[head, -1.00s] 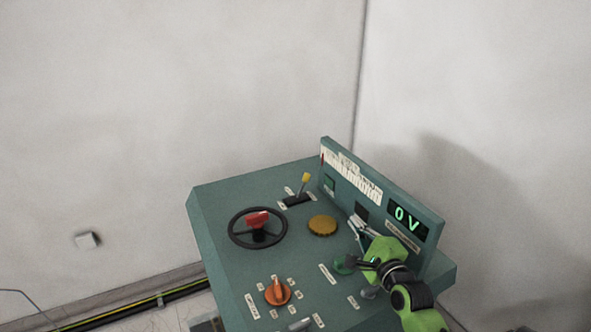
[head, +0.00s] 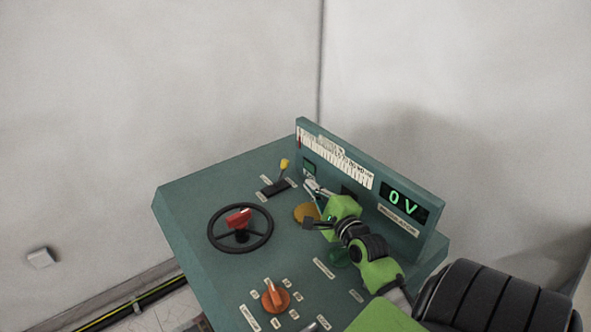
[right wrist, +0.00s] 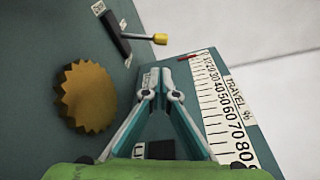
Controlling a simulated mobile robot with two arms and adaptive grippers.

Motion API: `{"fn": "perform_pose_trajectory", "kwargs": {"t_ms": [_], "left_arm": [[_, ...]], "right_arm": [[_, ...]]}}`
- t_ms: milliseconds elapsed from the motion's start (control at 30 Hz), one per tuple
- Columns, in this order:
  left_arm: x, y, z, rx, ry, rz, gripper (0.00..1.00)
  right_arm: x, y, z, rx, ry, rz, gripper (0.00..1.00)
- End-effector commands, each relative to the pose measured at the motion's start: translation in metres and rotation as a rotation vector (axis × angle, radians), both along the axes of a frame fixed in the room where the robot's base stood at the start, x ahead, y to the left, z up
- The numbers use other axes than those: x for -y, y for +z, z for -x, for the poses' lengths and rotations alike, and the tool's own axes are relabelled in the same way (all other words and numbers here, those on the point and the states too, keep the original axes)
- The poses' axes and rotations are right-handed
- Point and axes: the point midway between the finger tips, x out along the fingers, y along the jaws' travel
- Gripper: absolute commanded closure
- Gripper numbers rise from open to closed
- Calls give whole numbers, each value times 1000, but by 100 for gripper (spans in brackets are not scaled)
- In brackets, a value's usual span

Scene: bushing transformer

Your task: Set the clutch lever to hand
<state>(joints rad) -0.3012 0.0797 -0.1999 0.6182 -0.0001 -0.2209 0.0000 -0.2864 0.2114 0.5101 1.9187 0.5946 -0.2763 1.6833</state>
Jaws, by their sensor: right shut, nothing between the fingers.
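The clutch lever is likely the small lever with a yellow knob (head: 284,165) on a black slotted base at the back of the green desk (head: 190,192). In the right wrist view the yellow-knobbed lever (right wrist: 159,39) shows near the top, ahead of the fingertips and apart from them. My right gripper (head: 308,184) is shut and empty above the desk, between the yellow knurled knob and the upright panel. In the right wrist view its fingertips (right wrist: 167,75) are together, pointing toward the lever's side. My left gripper is not in view.
The upright panel (head: 360,180) with a scale and a "0 V" display stands close right of my gripper. The yellow knurled knob (right wrist: 90,95) is left of the fingers. A black handwheel (head: 212,236) with a red handle and an orange selector (head: 275,297) are nearer the front.

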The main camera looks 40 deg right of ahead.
Motion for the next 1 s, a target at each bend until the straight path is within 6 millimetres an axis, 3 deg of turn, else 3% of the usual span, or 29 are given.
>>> {"fn": "perform_pose_trajectory", "kwargs": {"t_ms": [167,633,1000], "left_arm": [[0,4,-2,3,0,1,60],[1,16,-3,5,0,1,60],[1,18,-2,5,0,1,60]], "right_arm": [[4,1,-13,1,1,0,100],[26,-6,-81,0,2,1,100],[31,-8,-95,0,1,0,100]]}}
